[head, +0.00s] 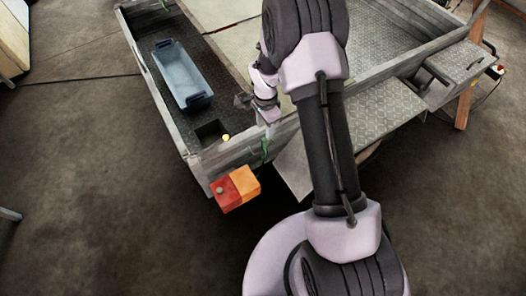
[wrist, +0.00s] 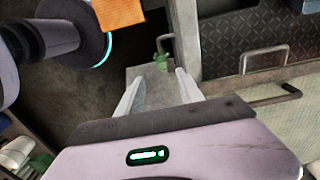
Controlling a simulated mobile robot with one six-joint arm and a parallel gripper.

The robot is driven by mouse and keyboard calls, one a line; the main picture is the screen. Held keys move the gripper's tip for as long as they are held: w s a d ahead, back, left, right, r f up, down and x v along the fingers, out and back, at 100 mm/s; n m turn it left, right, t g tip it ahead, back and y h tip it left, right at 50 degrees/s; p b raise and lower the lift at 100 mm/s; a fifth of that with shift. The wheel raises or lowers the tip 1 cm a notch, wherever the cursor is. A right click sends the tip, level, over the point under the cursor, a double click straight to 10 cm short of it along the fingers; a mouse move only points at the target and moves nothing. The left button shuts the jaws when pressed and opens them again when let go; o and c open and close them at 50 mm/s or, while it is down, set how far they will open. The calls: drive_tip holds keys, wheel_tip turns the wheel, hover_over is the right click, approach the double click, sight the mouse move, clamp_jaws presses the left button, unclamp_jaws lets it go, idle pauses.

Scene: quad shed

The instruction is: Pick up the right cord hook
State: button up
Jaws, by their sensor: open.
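A small green cord hook (head: 265,147) sits on the outer side of the trailer wall, near the corner with the red and orange light. In the wrist view the green hook (wrist: 161,61) shows just beyond my fingertips, roughly between them. My gripper (wrist: 158,76) is open and empty, its two pale fingers apart. In the head view my gripper (head: 268,115) is over the wall edge, just above the hook. Another small green piece (head: 164,4) shows at the far top edge; I cannot tell its shape.
The trailer bed holds a blue-grey bin (head: 182,75) and a small yellow round thing (head: 226,138). The red and orange light (head: 235,188) juts from the corner. A metal fender (head: 296,168) lies right of the hook.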

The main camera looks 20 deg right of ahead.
sight(265, 143)
wheel_tip(265, 143, down, 6)
drive_tip(key=shift+f+b, duration=0.1)
drive_tip(key=shift+b, duration=0.7)
drive_tip(key=f+b, duration=0.1)
drive_tip(key=f, duration=0.2)
drive_tip(key=f+b, duration=0.1)
drive_tip(key=f, duration=0.1)
drive_tip(key=shift+w+f+b, duration=0.25)
drive_tip(key=shift+f+b, duration=0.05)
drive_tip(key=shift+b, duration=0.05)
drive_tip(key=shift+r, duration=0.2)
drive_tip(key=shift+c, duration=0.2)
